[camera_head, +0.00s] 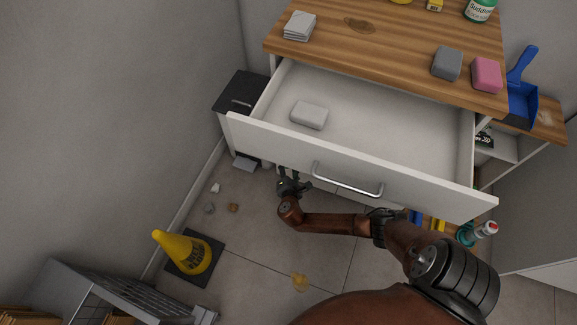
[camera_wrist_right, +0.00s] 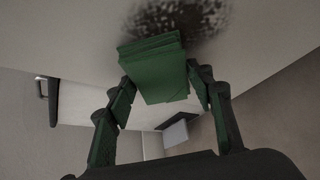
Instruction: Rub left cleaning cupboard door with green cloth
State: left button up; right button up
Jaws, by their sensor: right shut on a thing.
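My right gripper (camera_head: 291,186) reaches in under the open drawer, low in front of the cupboard, in the head view. In the right wrist view the right gripper (camera_wrist_right: 165,95) is shut on the green cloth (camera_wrist_right: 160,72), a folded stack between its fingers. Beyond the cloth is a pale, flat door surface (camera_wrist_right: 265,45) with a dark speckled stain (camera_wrist_right: 180,18). The cloth's far edge is by the stain; I cannot tell whether it touches the door. The drawer hides the door and the cloth in the head view. My left gripper is not in view.
The white drawer (camera_head: 250,135) stands pulled out above my right gripper, with a pale block (camera_head: 309,115) inside. The wooden counter (camera_head: 390,50) holds a grey sponge (camera_head: 447,63) and a pink sponge (camera_head: 486,75). A yellow cone (camera_head: 182,252) stands on the floor at left, near small debris (camera_head: 233,207).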

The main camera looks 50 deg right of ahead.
jog(key=shift+w+d, duration=0.15)
jog(key=shift+d, duration=0.1)
pick_arm(q)
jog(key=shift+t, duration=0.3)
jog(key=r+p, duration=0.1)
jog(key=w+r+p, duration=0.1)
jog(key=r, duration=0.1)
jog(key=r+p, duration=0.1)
jog(key=p, duration=0.1)
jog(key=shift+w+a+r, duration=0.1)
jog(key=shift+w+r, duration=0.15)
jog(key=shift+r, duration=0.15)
pick_arm(e)
jog(key=s+d, duration=0.4)
jog(key=s, duration=0.6)
